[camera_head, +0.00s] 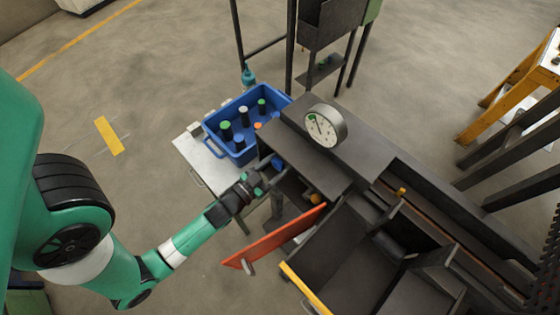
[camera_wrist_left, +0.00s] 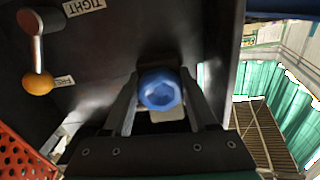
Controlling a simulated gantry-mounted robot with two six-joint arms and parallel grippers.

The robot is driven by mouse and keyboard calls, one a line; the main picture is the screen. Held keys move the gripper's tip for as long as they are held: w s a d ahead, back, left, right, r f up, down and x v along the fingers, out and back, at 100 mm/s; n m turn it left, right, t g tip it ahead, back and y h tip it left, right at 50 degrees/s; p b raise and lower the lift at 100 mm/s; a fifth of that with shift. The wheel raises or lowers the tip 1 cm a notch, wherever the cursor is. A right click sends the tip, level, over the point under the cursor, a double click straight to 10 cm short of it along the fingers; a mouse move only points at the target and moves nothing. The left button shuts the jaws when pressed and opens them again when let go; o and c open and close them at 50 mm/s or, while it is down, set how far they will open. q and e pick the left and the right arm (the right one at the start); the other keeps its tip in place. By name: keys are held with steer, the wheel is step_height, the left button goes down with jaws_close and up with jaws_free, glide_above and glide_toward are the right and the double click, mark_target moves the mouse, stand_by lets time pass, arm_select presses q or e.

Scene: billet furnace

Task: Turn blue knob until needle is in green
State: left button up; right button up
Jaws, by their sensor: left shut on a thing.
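The blue knob (camera_wrist_left: 160,90) sits on the dark front panel of the furnace, and it also shows in the head view (camera_head: 277,162). My left gripper (camera_wrist_left: 160,80) is shut on it, with one finger on each side of the knob. In the head view my left gripper (camera_head: 266,176) reaches the panel from the lower left. The round gauge (camera_head: 326,126) with a white dial stands on top of the dark housing. A green patch shows at the dial's upper left. The needle is too small to read surely against it. My right gripper is not in view.
A blue crate (camera_head: 211,133) with several bottles stands on a pale table left of the furnace. An orange-red door (camera_head: 275,238) hangs open below the panel. A lever with an orange ball (camera_wrist_left: 38,84) and labels sits beside the knob. Open floor lies to the left.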

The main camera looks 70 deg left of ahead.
arm_select(q)
steer(key=shift+c, duration=0.7)
steer(key=shift+m, duration=1.4)
steer(key=o, duration=1.4)
steer(key=shift+c, duration=0.2)
steer(key=p+v, duration=0.3)
steer(key=v, duration=0.8)
steer(key=shift+s, duration=0.3)
steer(key=shift+d, duration=0.1)
